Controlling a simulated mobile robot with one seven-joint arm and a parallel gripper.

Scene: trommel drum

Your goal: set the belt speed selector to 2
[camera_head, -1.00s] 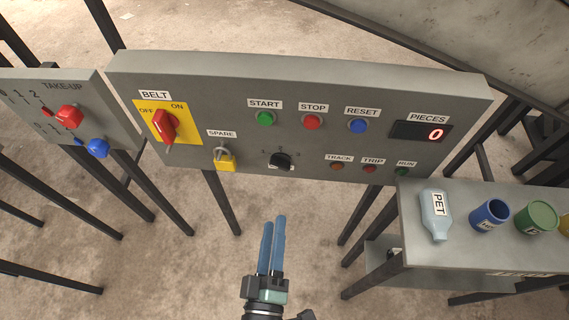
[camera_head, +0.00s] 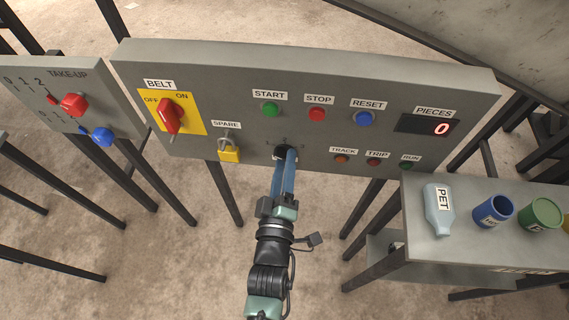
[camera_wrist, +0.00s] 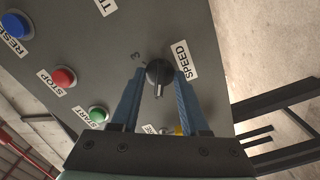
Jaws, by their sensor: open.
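The belt speed selector is a small black knob (camera_wrist: 158,72) on the grey panel, beside a white SPEED label (camera_wrist: 181,59) in the wrist view. Its ridge, with a pale mark, points down in that view. A 3 shows left of it; the other numbers are hidden or unclear, so I cannot tell its setting. My gripper (camera_wrist: 160,79) is open, with one blue finger on each side of the knob. I cannot tell whether they touch it. In the head view my gripper (camera_head: 286,154) covers most of the knob.
The red BELT switch (camera_head: 171,115) and yellow SPARE padlock (camera_head: 229,155) are left of the knob. START (camera_head: 270,109), STOP (camera_head: 317,114) and RESET (camera_head: 364,118) buttons sit above. Small lamps (camera_head: 342,159) are to the right. A shelf (camera_head: 420,245) with containers stands at the right.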

